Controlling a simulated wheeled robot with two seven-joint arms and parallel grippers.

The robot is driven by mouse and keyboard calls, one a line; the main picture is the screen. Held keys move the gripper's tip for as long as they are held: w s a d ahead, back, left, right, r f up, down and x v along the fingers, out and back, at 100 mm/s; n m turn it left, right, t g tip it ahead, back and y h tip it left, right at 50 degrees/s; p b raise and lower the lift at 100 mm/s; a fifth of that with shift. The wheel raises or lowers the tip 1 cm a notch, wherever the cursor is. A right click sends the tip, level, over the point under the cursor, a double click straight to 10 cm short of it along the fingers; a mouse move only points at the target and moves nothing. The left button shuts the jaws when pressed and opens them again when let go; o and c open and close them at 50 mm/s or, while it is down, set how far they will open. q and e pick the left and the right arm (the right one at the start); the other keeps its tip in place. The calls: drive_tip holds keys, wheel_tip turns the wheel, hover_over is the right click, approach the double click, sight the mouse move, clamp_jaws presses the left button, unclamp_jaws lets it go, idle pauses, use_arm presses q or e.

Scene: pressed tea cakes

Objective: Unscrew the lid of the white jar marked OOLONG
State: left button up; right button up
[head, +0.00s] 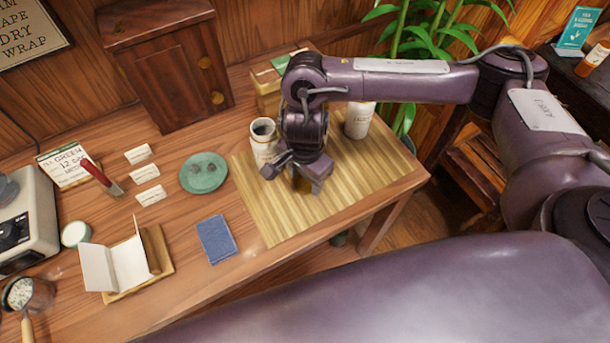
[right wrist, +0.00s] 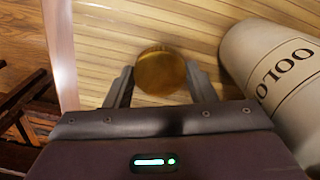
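The white OOLONG jar (head: 264,148) stands upright on the slatted mat, its dark mouth open with no lid on it. In the right wrist view the jar (right wrist: 282,75) is at the right, part of its lettering showing. My right gripper (head: 303,181) is pointed down over the mat, just right of the jar. In the right wrist view its two fingers (right wrist: 160,80) flank a round gold lid (right wrist: 160,71) and seem to touch it on both sides. Whether the lid touches the mat is unclear. My left gripper is not in view.
A second white jar (head: 359,121) stands at the mat's back right. A wooden box (head: 267,95) is behind. A green plate (head: 204,173) and a blue cloth (head: 216,239) lie left of the mat (head: 275,222). The mat's front and right are clear.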

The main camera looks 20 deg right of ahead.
sight(305, 181)
drive_tip(key=o, duration=0.4)
wheel_tip(305, 181, up, 12)
drive_tip(key=shift+r+p, duration=0.2)
drive_tip(key=shift+p, duration=0.4)
